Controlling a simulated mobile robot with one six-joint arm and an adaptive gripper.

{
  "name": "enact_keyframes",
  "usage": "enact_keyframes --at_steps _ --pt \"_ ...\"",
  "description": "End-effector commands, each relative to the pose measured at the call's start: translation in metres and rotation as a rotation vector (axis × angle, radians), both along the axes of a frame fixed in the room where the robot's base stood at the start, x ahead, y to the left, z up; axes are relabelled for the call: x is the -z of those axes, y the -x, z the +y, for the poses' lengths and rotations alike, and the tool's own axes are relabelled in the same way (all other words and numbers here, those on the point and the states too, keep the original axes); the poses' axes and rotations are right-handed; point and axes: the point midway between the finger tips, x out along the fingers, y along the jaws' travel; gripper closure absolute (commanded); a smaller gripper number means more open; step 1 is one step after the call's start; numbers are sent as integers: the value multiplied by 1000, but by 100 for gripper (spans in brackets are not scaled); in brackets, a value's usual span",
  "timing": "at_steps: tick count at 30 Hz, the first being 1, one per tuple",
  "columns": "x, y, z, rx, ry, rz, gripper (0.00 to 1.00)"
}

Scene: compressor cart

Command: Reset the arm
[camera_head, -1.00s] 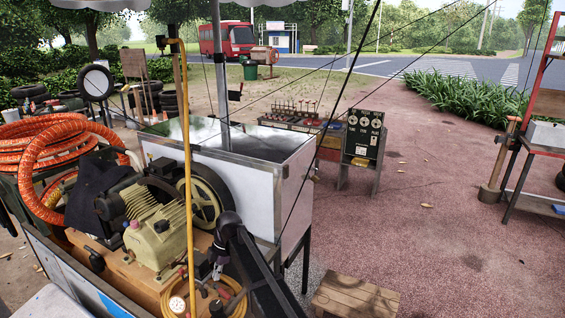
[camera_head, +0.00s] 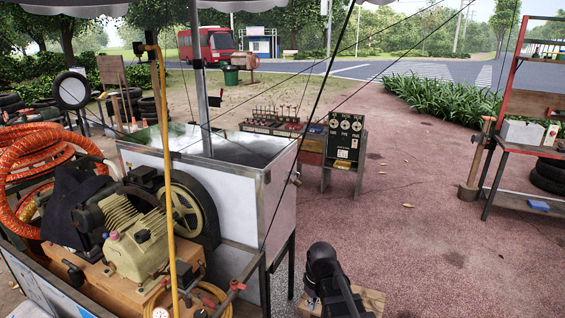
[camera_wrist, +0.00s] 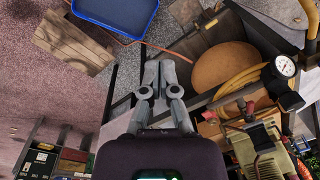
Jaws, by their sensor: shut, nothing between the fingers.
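My gripper (camera_wrist: 160,72) shows in the wrist view with its two grey fingers together, shut and empty. It is above the gap between a wooden stool (camera_wrist: 72,43) and the compressor cart. In the head view my dark arm is low in the picture, just right of the cart, in front of the stool (camera_head: 372,300); my fingers are not clear there. The compressor (camera_head: 140,245) sits on the cart at the lower left, and it also shows at the lower right of the wrist view (camera_wrist: 262,155).
A pressure gauge (camera_wrist: 285,66) and a yellow hose (camera_wrist: 238,82) are right of my fingers. A blue tray (camera_wrist: 118,18) is beyond them. The reddish paving at right (camera_head: 430,240) is mostly clear.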

Motion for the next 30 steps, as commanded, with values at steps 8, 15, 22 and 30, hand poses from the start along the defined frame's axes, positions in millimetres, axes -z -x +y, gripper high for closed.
enact_keyframes --at_steps 8,15,22,30 --pt "1 46 -68 413 63 3 100" --pt "1 55 -84 528 81 0 100" --pt "1 54 -84 528 81 0 97" --pt "0 54 -83 525 80 1 41"
